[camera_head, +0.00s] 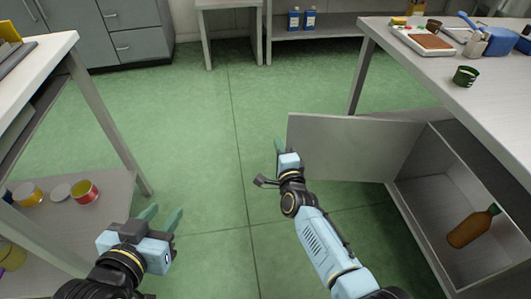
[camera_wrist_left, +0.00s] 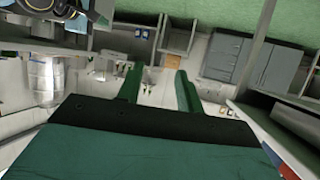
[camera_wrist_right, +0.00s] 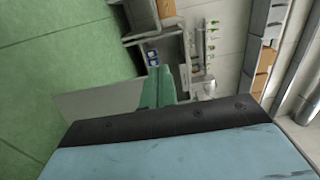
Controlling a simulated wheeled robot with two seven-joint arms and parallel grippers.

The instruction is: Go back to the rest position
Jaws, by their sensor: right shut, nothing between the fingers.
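My left gripper (camera_head: 167,209) is low at the left in the head view, beside the left table. Its two green fingers stand apart with nothing between them, and they also show apart in the left wrist view (camera_wrist_left: 158,88). My right gripper (camera_head: 279,146) is over the green floor near the middle, just left of the open cabinet door (camera_head: 345,148). Its fingers are shut and empty, and they show together in the right wrist view (camera_wrist_right: 159,86). Whether it touches the door cannot be told.
An open cabinet (camera_head: 445,262) under the right table (camera_head: 455,68) holds a brown bottle (camera_head: 472,228). A green-black cup (camera_head: 466,75) stands on that table. The left table's lower shelf (camera_head: 85,215) holds several tins. Green floor (camera_head: 190,110) is clear ahead.

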